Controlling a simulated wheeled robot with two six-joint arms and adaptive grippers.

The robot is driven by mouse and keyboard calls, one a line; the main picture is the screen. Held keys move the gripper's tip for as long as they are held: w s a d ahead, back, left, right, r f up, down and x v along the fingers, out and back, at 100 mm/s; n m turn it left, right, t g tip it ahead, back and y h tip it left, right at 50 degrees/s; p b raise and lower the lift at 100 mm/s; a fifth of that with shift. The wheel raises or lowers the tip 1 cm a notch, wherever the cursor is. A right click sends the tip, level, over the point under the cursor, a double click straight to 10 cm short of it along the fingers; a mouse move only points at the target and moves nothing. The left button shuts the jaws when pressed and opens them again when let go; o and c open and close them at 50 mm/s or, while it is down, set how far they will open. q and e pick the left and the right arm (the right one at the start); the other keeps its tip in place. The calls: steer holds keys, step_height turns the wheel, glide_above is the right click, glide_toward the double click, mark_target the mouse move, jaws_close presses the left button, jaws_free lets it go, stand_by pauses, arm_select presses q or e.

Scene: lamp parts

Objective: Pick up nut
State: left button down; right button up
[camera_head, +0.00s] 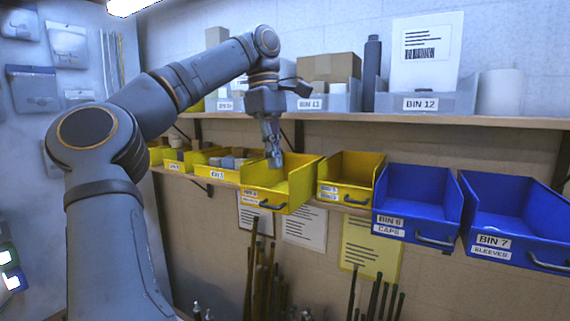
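My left arm comes in from the left, and its gripper (274,163) points down over a yellow bin (267,197) on the lower shelf. The fingertips are at the bin's opening, in front of its back wall. The fingers look close together, but they are too small to tell whether they are shut or hold anything. I cannot make out a nut; the bin's floor is mostly hidden by its front wall and the gripper. My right gripper is not in view.
More yellow bins stand to the left, and another yellow bin (350,172) stands to the right. Blue bins 6 (418,202) and 7 (516,217) are further right. An upper shelf (480,120) with grey bins and boxes runs above. Dark rods stand below.

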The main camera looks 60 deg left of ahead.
arm_select(q)
steer(key=shift+s+a, duration=0.6)
steer(key=shift+s, duration=0.05)
steer(key=c, duration=1.9)
jaws_free()
steer(key=shift+w+d, duration=0.2)
steer(key=o, duration=0.5)
steer(key=shift+w+d, duration=0.15)
steer(key=shift+d, duration=0.05)
steer(key=shift+c, duration=0.2)
steer(key=shift+o, duration=1.3)
steer(key=o, duration=0.5)
steer(key=shift+s+a, duration=0.2)
steer(key=shift+s, duration=0.1)
steer(key=shift+c, duration=0.2)
steer(key=shift+o, duration=1.5)
steer(key=shift+w, duration=0.15)
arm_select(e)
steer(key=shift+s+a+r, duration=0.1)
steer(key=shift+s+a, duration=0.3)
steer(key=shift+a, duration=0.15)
